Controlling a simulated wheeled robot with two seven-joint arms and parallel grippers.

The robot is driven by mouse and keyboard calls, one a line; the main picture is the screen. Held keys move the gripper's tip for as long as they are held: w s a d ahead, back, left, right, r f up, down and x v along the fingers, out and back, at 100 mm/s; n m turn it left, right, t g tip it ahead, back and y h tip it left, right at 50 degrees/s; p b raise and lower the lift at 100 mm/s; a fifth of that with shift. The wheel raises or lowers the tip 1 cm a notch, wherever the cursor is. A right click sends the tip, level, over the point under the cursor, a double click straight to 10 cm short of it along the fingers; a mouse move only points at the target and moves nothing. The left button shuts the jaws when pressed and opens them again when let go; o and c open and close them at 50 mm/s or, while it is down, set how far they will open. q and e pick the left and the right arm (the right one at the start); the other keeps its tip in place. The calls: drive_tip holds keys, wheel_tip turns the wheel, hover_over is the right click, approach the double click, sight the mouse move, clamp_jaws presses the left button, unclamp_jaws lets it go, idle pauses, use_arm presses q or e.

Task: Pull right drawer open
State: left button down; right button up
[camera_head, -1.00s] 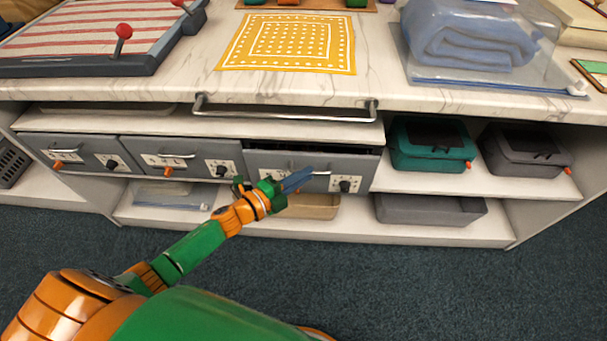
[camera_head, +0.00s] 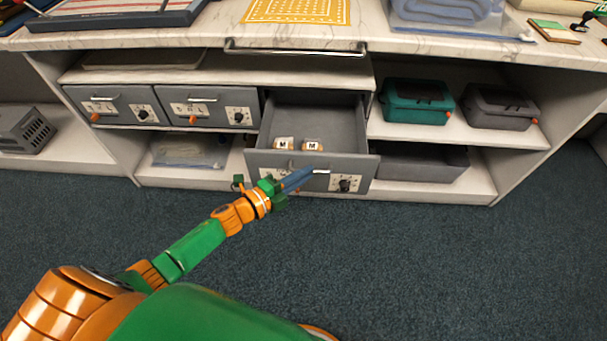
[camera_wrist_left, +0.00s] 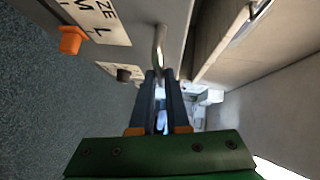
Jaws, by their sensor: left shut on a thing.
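The right drawer (camera_head: 360,166) of the grey row is pulled well out, and its inside shows. Two small items labelled M (camera_head: 312,146) lie in it, towards the front. My left gripper (camera_head: 314,171) is at the drawer's front face, shut on the silver handle. In the left wrist view the two dark fingers (camera_wrist_left: 159,78) close around the curved handle (camera_wrist_left: 158,48). An orange knob (camera_wrist_left: 71,40) and a dark knob (camera_wrist_left: 125,74) show on a front panel beside them. My right gripper is in neither view.
Two closed grey drawers (camera_head: 209,95) stand to the left. A teal case (camera_head: 413,105) and a grey case (camera_head: 499,107) sit on the right shelf. A metal rail (camera_head: 295,52) runs along the counter edge above the drawer. The carpet (camera_head: 420,260) in front is clear.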

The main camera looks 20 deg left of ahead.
use_arm(q)
drive_tip(key=shift+s, duration=0.25)
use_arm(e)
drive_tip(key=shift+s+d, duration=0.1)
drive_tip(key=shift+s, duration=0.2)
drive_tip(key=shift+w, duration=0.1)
use_arm(q)
drive_tip(key=c, duration=0.9)
unclamp_jaws()
drive_tip(key=p+v, duration=0.1)
drive_tip(key=v, duration=0.6)
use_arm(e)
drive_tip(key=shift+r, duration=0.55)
